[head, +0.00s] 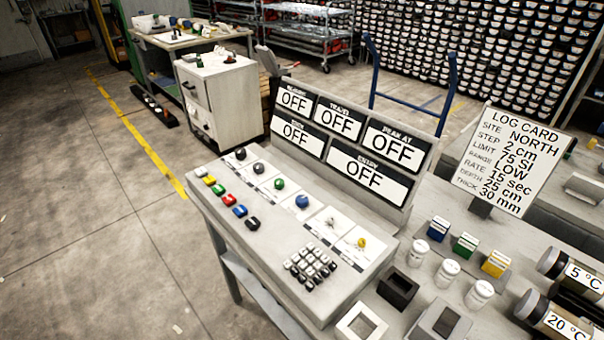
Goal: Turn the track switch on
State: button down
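A grey sloped control console (330,290) stands in the middle of the head view. Its upright display board (345,152) has several windows, all reading OFF; the top middle window (338,122) appears to be labelled TRACK. On the slope, a row of controls on white plates holds black knobs (240,153), a green knob (279,183), a blue knob (302,201), a small greyish control (331,221) and a yellow one (362,242). Their labels are too small to read, so I cannot tell which is the track switch. My gripper is not in view.
Coloured buttons (229,199) and a dark keypad (310,263) share the slope. Right of the console are white jars (448,271), coloured boxes (465,245), a log card (510,160) and labelled cylinders (560,320). Open floor (90,230) lies left.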

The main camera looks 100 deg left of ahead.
aim_at(240, 153)
jog(key=u, duration=1.7)
jog(key=l+u, duration=0.5)
jog(key=k+l+u, duration=0.1)
jog(key=l+u, duration=0.4)
jog(key=i, duration=0.35)
jog(key=k, duration=0.25)
jog(key=j+u, duration=0.4)
jog(key=i+j+u, duration=0.1)
jog(key=u, duration=0.3)
jog(key=i, duration=0.05)
